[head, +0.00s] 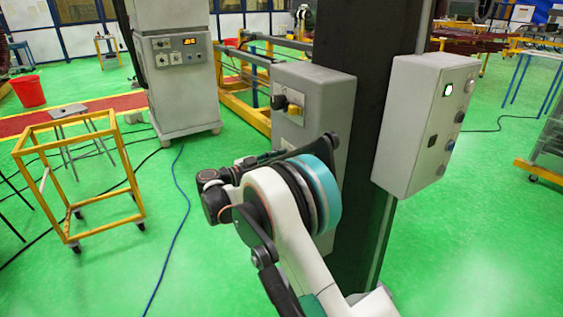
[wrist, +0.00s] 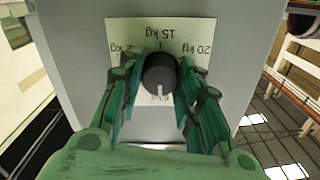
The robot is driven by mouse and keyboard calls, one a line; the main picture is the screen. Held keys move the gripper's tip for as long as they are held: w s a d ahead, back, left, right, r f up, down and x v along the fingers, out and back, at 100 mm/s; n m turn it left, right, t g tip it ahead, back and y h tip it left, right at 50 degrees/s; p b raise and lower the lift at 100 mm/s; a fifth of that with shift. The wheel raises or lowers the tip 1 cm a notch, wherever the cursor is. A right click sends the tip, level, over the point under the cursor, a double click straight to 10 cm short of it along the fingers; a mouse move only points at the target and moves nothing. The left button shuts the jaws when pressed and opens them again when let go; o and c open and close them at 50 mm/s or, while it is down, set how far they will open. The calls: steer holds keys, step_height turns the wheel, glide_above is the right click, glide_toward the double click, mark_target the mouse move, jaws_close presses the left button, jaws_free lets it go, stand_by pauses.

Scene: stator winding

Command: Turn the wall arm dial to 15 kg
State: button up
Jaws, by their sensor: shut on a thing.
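The dial (wrist: 159,73) is a round black knob with a white pointer line, on a pale label plate (wrist: 122,30) on a grey box face. The plate's text is upside down in the wrist view: 15 kg at the top, 20 kg at the right, 2 kg at the left. A partly hidden kg mark is at the bottom. The pointer line points down in the picture, opposite 15 kg. My gripper (wrist: 160,88) has its green fingers shut on the dial's left and right sides. In the head view my arm hides the fingers and dial.
In the head view a grey box (head: 318,92) with black and yellow knobs is on the dark column (head: 372,110). Another control box (head: 415,120) is to its right. A yellow frame cart (head: 75,243) stands left. Cables cross the green floor.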

steer(key=shift+f+m+p, duration=0.2)
steer(key=shift+m+p, duration=0.55)
steer(key=shift+m, duration=17.05)
steer(key=o, duration=1)
